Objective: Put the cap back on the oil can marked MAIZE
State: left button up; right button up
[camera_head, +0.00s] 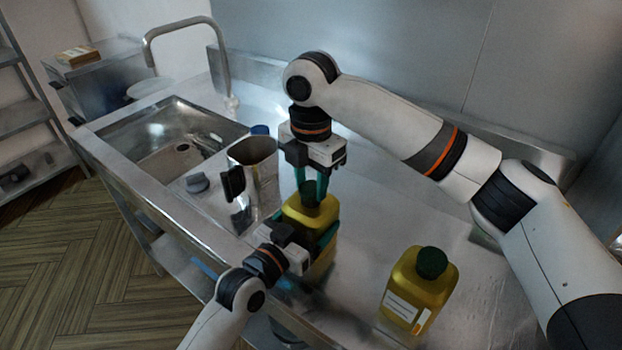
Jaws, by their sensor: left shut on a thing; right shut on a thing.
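A yellow oil can (322,212) stands upright on the steel counter in the middle of the head view. My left gripper (314,250) is shut on the can's body from the front left and hides much of its front. My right gripper (311,188) points down from above, shut on a dark cap (310,195) at the can's mouth. I cannot tell whether the cap is seated or just above the neck. A second yellow can (407,292) with a dark green cap (432,262) stands apart at the right. Its label is too small to read, and I see no label on the held can.
A steel jug (262,168) with a black handle stands close left of the held can. A small grey object (197,183) lies near the sink (128,137). A blue-topped item (260,130) shows behind the jug. The counter between the two cans is clear.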

jog(key=m, duration=0.6)
jog(key=shift+m, duration=0.4)
jog(key=m, duration=2)
jog(key=o, duration=1.1)
jog(key=shift+f, duration=0.1)
jog(key=shift+o, duration=0.2)
notch_tip(320, 180, up, 12)
